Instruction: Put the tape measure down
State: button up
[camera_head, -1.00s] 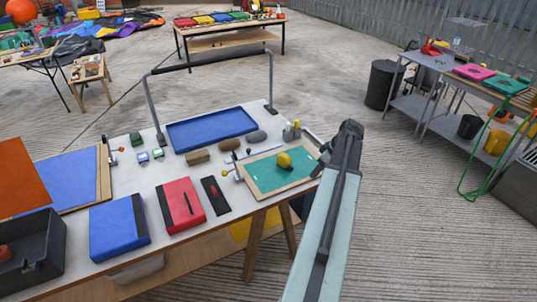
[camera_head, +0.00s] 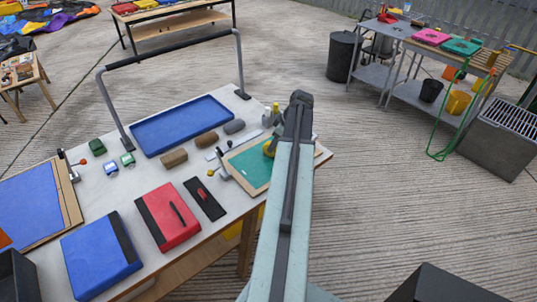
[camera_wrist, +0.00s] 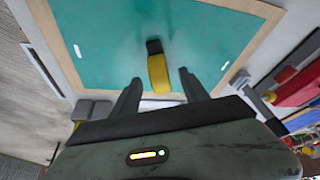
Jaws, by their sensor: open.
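The tape measure (camera_head: 268,148) is yellow and rests on the green board with a wooden frame (camera_head: 247,167), at the table's right end. My arm partly hides it in the head view. In the wrist view the yellow and black tape measure (camera_wrist: 158,73) sits on the green board (camera_wrist: 105,50), at the opening between my fingertips. My gripper (camera_wrist: 160,78) is open, with one finger on each side of the tape measure.
On the table (camera_head: 105,180), a blue tray (camera_head: 182,124), brown blocks (camera_head: 174,158), a red case (camera_head: 168,215) and a blue case (camera_head: 101,256) lie left of the board. A grey rail (camera_head: 165,49) rises behind. Open concrete floor (camera_head: 400,200) is on the right.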

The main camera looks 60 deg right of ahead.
jog(key=b+x, duration=0.4)
jog(key=x, duration=0.1)
jog(key=shift+w+d+f+b, duration=0.1)
jog(key=shift+f+b, duration=0.05)
jog(key=shift+b, duration=0.25)
jog(key=shift+r, duration=0.2)
grip_shut()
